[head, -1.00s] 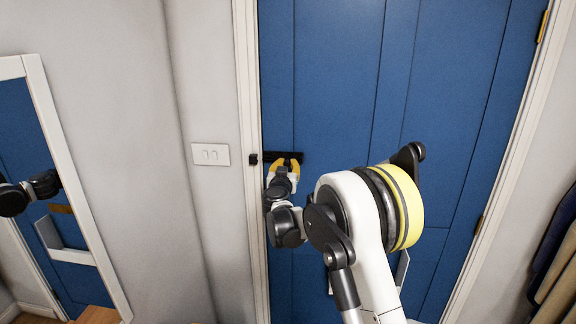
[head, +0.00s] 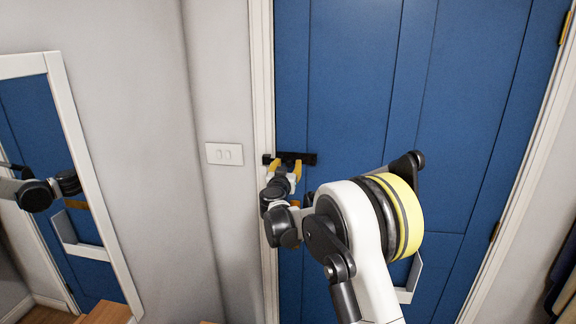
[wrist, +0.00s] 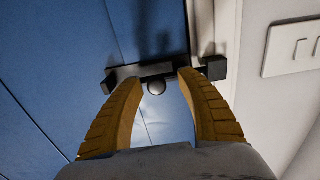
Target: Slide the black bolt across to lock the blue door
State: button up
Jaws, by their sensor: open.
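The black bolt (head: 308,158) is mounted horizontally near the left edge of the blue door (head: 350,90), with its small black keep (head: 267,159) on the white frame. My gripper (head: 285,168) is at the bolt, close to the keep. In the wrist view, my gripper (wrist: 160,80) is open, with a finger on each side of the bolt's round knob (wrist: 156,87). The bolt's bar (wrist: 125,78) runs behind the fingertips, and the keep (wrist: 215,68) shows just right of the right finger. That fingertip hides the bar's end, so I cannot tell whether it is in the keep.
A white double switch plate (head: 224,154) is on the wall left of the frame. A white-framed mirror (head: 75,150) stands at the far left and reflects my arm. Brass hinges (head: 567,28) are on the door's right edge.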

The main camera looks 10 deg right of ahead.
jog(key=v, duration=1.1)
jog(key=shift+s+a, duration=0.2)
jog(key=shift+s, duration=0.15)
jog(key=s+d+f+g+b, duration=0.2)
jog(key=s+d+g+b, duration=0.15)
jog(key=s+d, duration=0.4)
jog(key=s+d+f+g+b, duration=0.25)
jog(key=s+d+b, duration=0.2)
jog(key=s, duration=0.65)
jog(key=s+a+f+n+g+y+b, duration=0.1)
jog(key=s+a+f+g+y+b, duration=0.1)
jog(key=s+f, duration=0.5)
jog(key=s+a+f+n+g+y+b, duration=0.2)
jog(key=s+f, duration=0.6)
jog(key=s, duration=1)
jog(key=shift+s+f+n+y+b, duration=0.2)
jog(key=shift+s+n+y+b, duration=0.15)
jog(key=shift+y+b, duration=0.65)
